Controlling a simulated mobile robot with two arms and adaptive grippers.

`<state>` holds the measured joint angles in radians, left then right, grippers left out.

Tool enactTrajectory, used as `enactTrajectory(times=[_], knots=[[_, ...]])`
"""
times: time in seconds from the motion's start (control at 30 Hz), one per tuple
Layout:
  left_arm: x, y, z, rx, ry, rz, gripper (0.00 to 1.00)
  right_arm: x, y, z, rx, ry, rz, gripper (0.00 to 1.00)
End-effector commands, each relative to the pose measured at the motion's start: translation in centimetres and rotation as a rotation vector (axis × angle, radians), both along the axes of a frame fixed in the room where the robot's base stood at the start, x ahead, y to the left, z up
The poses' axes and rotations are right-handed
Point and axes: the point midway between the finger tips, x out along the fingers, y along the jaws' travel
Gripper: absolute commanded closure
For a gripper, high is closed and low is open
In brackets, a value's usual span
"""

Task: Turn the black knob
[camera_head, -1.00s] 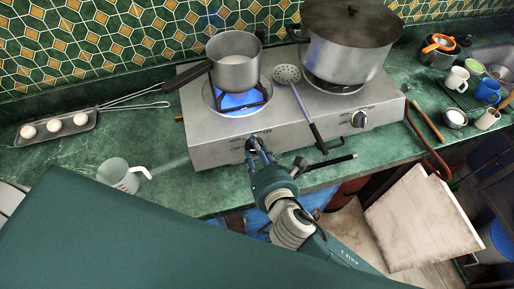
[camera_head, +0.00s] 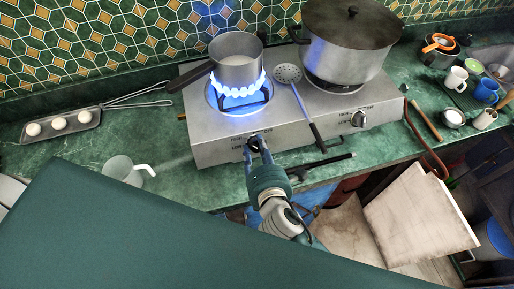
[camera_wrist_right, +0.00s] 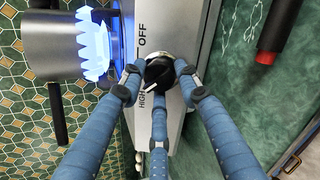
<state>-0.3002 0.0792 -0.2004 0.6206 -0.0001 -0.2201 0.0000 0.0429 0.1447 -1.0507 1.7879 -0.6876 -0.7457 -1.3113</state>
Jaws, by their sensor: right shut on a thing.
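The black knob (camera_wrist_right: 159,73) is on the front panel of the steel gas hotplate (camera_head: 200,150). In the right wrist view its white mark points toward the HIGH label. My right gripper (camera_head: 256,146) is at the left knob of the hotplate, with its blue fingers around the black knob; they also show in the right wrist view (camera_wrist_right: 160,80). It is shut on the knob. A large blue flame (camera_head: 238,92) burns on the left burner, under a small grey saucepan (camera_head: 237,72). My left gripper is not in view.
A large lidded pot (camera_head: 345,60) stands on the right burner, and a second knob (camera_head: 358,119) is on the panel's right side. A slotted spoon (camera_head: 300,100) lies between the burners. A glass measuring cup (camera_head: 122,170) stands on the green counter at left.

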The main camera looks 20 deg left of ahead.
Motion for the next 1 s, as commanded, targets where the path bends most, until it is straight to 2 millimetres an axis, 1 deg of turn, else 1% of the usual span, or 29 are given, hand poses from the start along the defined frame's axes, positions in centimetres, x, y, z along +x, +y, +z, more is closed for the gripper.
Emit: enactTrajectory(times=[0.03,0.3,0.33,0.37,0.4,0.43,0.63,0.77,0.87,1.0], knots=[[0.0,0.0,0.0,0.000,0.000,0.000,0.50,0.5,-0.2,0.6,0.002,-0.013,-0.007,0.94],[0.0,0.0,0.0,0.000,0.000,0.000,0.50,0.5,-0.2,0.6,0.002,-0.014,-0.008,0.94],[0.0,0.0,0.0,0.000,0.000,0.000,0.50,0.5,-0.2,0.6,0.002,-0.014,-0.008,0.66],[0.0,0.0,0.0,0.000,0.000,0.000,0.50,0.6,-0.2,0.6,0.002,-0.014,-0.008,0.60],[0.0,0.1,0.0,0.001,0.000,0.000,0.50,0.5,-0.2,0.6,0.001,-0.013,-0.008,0.52],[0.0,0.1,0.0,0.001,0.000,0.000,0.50,0.5,-0.2,0.5,0.001,-0.012,-0.007,0.49],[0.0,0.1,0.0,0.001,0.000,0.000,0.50,0.3,-0.1,0.3,0.000,-0.006,-0.004,0.49],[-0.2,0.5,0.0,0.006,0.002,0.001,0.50,-0.1,-0.2,0.3,0.000,-0.004,-0.003,0.49],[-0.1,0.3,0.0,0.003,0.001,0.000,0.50,-1.0,-0.7,0.6,-0.001,-0.002,-0.002,0.49],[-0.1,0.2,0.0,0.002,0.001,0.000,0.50,-3.2,-2.0,1.6,0.001,-0.002,-0.003,0.49]])
